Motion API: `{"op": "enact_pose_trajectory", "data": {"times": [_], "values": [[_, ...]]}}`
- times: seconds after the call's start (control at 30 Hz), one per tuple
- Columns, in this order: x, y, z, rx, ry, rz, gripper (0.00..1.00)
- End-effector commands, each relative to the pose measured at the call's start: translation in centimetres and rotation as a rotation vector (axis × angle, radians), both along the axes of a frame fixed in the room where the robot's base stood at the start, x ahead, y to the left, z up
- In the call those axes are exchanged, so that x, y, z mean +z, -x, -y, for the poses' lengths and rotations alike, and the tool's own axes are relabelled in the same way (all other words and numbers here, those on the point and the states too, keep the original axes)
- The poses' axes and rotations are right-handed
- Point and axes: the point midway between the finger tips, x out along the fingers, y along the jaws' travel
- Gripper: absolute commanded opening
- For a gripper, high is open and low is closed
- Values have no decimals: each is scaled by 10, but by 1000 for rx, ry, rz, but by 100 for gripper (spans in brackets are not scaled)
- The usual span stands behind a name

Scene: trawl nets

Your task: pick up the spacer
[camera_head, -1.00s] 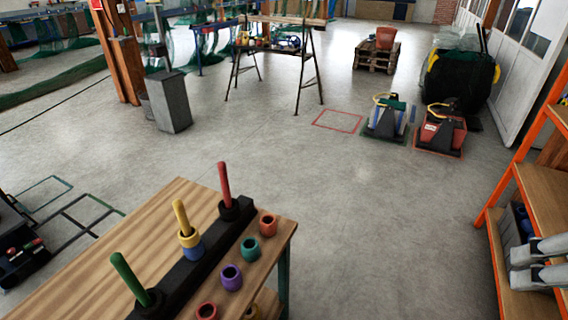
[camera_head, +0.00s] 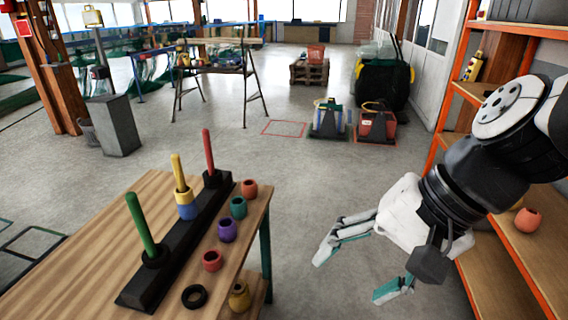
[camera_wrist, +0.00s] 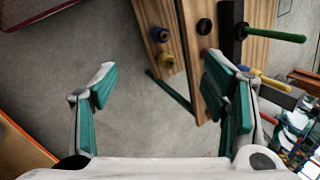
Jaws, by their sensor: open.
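Several ring-like pieces stand by the black rack (camera_head: 190,245) on the wooden table (camera_head: 95,255): a red one (camera_head: 249,189), a teal one (camera_head: 238,207), a purple one (camera_head: 228,230), another red one (camera_head: 212,261) and a flat black ring (camera_head: 194,296). A yellow-brown piece (camera_head: 239,297) is near the table's right edge. I cannot tell which is the spacer. My gripper (camera_head: 352,275) is open and empty, right of the table and apart from everything.
The rack carries green, yellow and red pegs; blue and yellow rings sit on the yellow peg. An orange-framed shelf (camera_head: 505,250) stands close on the right, with an orange pot (camera_head: 527,219) on it.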

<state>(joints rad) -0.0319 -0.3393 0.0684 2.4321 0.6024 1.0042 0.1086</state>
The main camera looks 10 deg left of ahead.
Motion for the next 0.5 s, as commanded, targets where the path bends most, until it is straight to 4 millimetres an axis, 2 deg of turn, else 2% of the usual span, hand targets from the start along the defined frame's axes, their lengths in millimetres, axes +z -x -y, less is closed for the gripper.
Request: {"op": "enact_pose_trajectory", "data": {"times": [0.03, 0.3, 0.5], "values": [[-28, -17, -15, -25, -54, -65, 68], [-104, -71, -89, -201, -341, -387, 68], [-160, -116, -136, -361, -536, -626, 68]]}}
